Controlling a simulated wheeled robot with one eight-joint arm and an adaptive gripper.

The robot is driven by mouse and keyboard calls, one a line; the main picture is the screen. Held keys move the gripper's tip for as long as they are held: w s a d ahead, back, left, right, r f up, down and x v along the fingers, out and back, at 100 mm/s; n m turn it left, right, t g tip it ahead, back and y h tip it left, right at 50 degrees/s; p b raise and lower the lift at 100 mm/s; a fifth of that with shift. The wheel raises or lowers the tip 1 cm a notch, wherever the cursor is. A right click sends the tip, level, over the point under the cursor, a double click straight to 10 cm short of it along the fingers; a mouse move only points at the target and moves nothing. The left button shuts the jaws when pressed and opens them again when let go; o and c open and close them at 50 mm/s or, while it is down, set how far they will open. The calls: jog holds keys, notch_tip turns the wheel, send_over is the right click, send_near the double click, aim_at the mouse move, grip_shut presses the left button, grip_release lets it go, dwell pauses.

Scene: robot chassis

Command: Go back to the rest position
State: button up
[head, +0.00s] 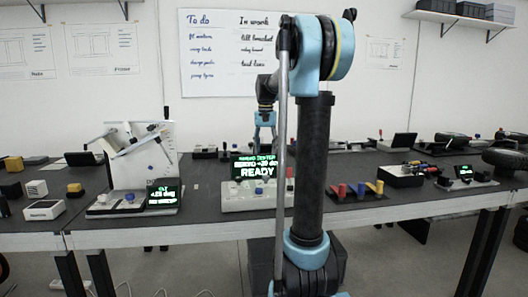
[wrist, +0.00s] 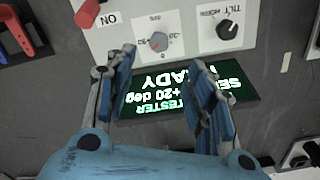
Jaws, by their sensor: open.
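My gripper (head: 264,122) hangs over the tester at the middle of the table, with my arm rising in front of the camera. In the wrist view my gripper (wrist: 160,90) is open, with its two blue fingers apart and nothing between them. The tester's dark screen (head: 254,166) reads READY in green and white. The screen (wrist: 188,92) also shows upside down behind the fingers in the wrist view. The tester's light panel (wrist: 190,28) carries a grey dial (wrist: 158,38) and a black knob (wrist: 228,29). My arm hides part of the tester in the head view.
A dark table (head: 400,205) runs across the scene. A white device with a second screen (head: 163,194) stands to the left. Red, yellow and blue pieces (head: 358,189) stand right of my arm. A black box (head: 400,176) lies further right. A whiteboard (head: 232,50) hangs behind.

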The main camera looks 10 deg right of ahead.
jog(key=s+f+n, duration=0.1)
jog(key=s+f, duration=0.6)
jog(key=s, duration=0.4)
jog(key=s+f+n+t, duration=0.1)
jog(key=s+f+n, duration=0.1)
jog(key=s+f, duration=0.6)
jog(key=s+f+n+t, duration=0.1)
jog(key=s+f, duration=0.7)
jog(key=s, duration=0.8)
jog(key=shift+d+f+n, duration=0.15)
jog(key=shift+f+n, duration=0.1)
jog(key=shift+n, duration=0.25)
jog(key=shift+w+f, duration=0.2)
jog(key=shift+w, duration=0.2)
jog(key=shift+d, duration=0.1)
dwell(0.8)
